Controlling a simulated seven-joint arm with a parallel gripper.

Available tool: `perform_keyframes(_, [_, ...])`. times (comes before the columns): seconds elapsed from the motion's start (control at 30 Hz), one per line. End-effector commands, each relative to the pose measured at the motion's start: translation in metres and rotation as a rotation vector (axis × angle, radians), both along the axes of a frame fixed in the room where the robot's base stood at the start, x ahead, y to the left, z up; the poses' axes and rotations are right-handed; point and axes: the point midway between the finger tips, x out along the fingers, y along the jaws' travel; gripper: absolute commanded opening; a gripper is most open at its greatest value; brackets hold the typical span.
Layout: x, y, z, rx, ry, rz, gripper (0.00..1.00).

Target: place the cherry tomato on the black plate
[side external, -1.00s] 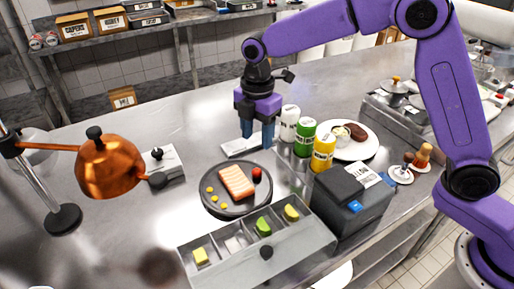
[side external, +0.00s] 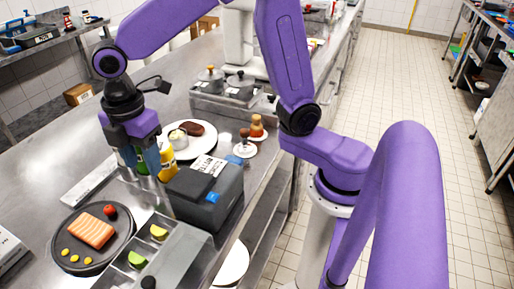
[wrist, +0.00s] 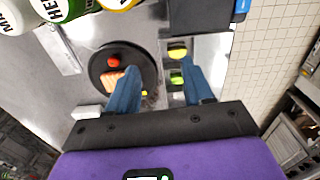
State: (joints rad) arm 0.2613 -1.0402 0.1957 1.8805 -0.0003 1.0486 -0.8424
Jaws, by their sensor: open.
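The cherry tomato (side external: 110,210) is small, red and round. It sits on the black plate (side external: 122,234), at the plate's far side beside an orange salmon fillet (side external: 92,231). In the wrist view the tomato (wrist: 114,61) also lies within the dark disc of the plate (wrist: 143,68). My gripper (side external: 142,172) points down with its blue fingers apart and nothing between them. In the wrist view the fingers (wrist: 157,88) straddle the strip between the plate and the metal tray, apart from the tomato. The left finger hides part of the plate there.
A metal tray (side external: 187,252) with green and yellow pieces stands right of the plate. A dark box (side external: 208,193) and a yellow bottle (side external: 168,160) stand close to my gripper. A white plate (side external: 203,142) with food is behind. Yellow dabs (side external: 74,259) lie on the black plate.

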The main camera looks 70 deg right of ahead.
Motion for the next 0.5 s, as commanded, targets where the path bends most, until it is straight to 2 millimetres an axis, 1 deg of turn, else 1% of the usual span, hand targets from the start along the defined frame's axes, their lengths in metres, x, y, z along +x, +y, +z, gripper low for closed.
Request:
perform_keyframes(0.03, [-0.017, -0.011, 0.002, 0.002, 0.000, -0.036, 0.51])
perform_keyframes(0.1, [-0.039, -0.024, 0.002, 0.005, -0.001, -0.091, 0.51])
perform_keyframes(0.27, [-0.089, -0.057, -0.001, 0.011, 0.001, -0.217, 0.51])
perform_keyframes(0.4, [-0.132, -0.089, -0.007, 0.016, 0.003, -0.326, 0.51])
perform_keyframes(0.5, [-0.159, -0.111, -0.012, 0.019, 0.005, -0.398, 0.51])
